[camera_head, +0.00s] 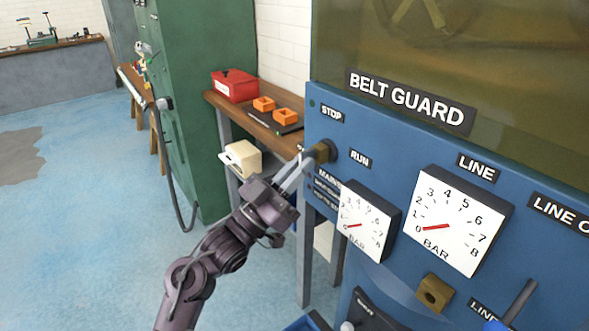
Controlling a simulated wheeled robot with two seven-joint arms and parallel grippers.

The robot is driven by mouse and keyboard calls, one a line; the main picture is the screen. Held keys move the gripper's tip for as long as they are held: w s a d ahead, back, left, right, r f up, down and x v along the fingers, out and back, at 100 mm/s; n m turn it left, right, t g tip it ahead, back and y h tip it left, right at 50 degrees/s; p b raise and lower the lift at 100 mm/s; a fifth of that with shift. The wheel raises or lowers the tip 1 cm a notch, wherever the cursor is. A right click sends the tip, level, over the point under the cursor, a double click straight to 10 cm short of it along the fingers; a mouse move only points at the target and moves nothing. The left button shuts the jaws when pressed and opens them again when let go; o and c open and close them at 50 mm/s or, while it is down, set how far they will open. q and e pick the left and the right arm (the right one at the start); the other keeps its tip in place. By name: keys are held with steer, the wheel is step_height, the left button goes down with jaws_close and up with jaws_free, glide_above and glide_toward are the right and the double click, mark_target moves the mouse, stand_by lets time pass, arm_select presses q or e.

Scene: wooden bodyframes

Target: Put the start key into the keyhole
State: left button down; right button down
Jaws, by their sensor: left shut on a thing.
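My left gripper (296,172) reaches up from the lower left to the blue machine panel. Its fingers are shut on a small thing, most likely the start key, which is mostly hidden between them. The fingertips are right at a brass fitting (325,151) on the panel's left edge, between the STOP and RUN labels, which looks like the keyhole. I cannot tell whether the key is in it or only beside it. My right gripper is not in view.
Two white gauges, a smaller one (364,224) and a larger one (452,222), stick out right of the fitting. A brass block (433,293) sits below them. A wooden bench (228,106) behind holds a red box (234,86) and orange blocks (286,117). Open floor lies left.

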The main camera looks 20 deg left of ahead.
arm_select(q)
steer(key=shift+w+d, duration=0.1)
steer(key=c, duration=1.5)
jaws_free()
steer(key=shift+o, duration=0.2)
